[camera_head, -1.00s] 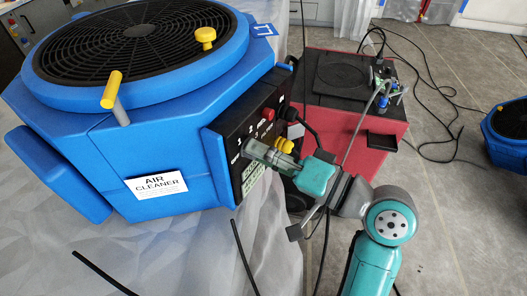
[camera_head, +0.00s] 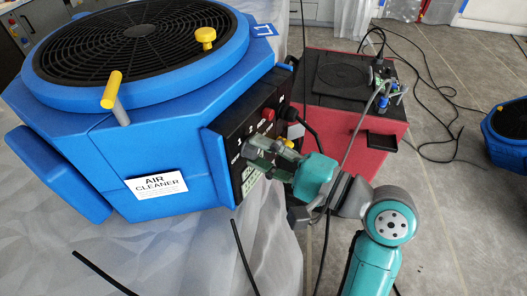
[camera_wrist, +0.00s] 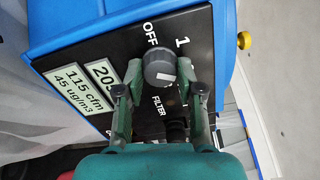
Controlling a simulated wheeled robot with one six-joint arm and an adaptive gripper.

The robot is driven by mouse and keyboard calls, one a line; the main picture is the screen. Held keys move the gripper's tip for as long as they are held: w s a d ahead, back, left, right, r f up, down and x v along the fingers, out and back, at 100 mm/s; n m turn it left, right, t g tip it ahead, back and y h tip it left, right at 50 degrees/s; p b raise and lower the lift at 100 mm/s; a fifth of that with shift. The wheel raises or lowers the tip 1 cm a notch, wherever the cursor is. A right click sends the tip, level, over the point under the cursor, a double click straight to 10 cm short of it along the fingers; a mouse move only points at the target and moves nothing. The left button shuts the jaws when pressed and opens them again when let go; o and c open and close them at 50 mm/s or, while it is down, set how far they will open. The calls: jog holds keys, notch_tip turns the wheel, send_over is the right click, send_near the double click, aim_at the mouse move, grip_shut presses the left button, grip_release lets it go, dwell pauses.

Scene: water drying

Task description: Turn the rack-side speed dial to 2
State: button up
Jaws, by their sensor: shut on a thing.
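The air cleaner (camera_head: 150,150) is a big blue unit with a black control panel (camera_wrist: 95,62) on its side. A round dark grey dial (camera_wrist: 158,66) sits on that panel, with OFF and 1 printed near it. FILTER is printed on the gripper's side of it. My gripper (camera_wrist: 160,88) has one finger on each side of the dial and is shut on it. In the head view my gripper (camera_head: 265,153) reaches the panel from the right, and its fingers hide the dial.
A red box unit (camera_head: 345,100) stands behind.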

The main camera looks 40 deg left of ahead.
dwell(0.5)
jog(key=o, duration=1.2)
jog(key=shift+c, duration=0.2)
jog(key=w+d, duration=0.1)
jog(key=d, duration=1.1)
jog(key=shift+w, duration=0.25)
